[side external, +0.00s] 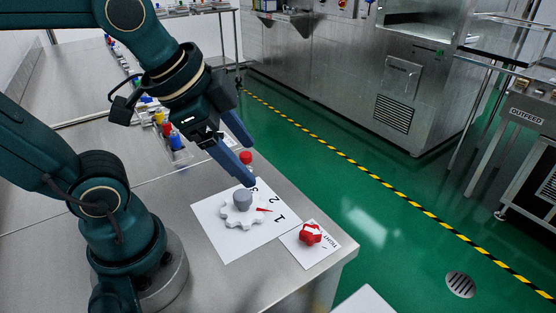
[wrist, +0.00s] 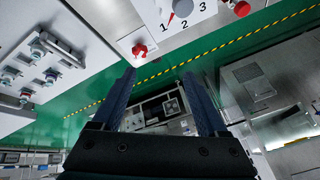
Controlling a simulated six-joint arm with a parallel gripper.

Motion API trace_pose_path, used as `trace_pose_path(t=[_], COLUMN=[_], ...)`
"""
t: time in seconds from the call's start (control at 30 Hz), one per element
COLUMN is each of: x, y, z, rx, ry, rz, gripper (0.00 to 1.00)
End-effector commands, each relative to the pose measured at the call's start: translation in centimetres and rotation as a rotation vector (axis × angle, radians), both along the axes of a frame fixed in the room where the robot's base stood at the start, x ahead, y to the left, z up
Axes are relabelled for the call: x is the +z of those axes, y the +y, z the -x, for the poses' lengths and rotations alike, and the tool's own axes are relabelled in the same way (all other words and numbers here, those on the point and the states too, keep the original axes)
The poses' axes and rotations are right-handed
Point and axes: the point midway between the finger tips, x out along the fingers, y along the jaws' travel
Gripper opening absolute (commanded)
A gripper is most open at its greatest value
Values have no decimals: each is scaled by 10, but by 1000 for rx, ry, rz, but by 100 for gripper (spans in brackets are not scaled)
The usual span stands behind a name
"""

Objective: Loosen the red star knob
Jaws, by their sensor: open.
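The red star knob (side external: 310,233) sits on a small white card at the table's front right corner, with a white mark on top. It also shows in the wrist view (wrist: 139,50), above and between my fingertips. My gripper (side external: 249,164) is open and empty, raised above the table behind and left of the knob, clear of it. Its two blue fingers also show spread apart in the wrist view (wrist: 158,76). The card (side external: 325,254) bears small lettering that I cannot read surely.
A white notched dial (side external: 238,217) with a grey hub and red pointer lies on a sheet numbered 1, 2, 3, left of the knob. A red round cap (side external: 246,157) stands behind it. Coloured items (side external: 176,142) line the back table. The table edge is close to the knob.

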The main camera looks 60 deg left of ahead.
Motion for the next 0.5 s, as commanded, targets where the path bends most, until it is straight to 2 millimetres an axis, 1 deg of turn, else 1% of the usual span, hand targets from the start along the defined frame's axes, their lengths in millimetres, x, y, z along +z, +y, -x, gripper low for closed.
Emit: trace_pose_path(t=[0.03, 0.13, 0.27, 0.37, 0.5], x=[1, 2, -6, -18, -44], y=[-2, -7, -15, -23, -35], z=[-9, -26, -49, -67, -87], rx=[-92, -284, -533, -712, -924], ry=[23, 65, 130, 182, 261], rz=[-43, -127, -217, -270, -310], gripper=[76, 76, 76, 76, 76])
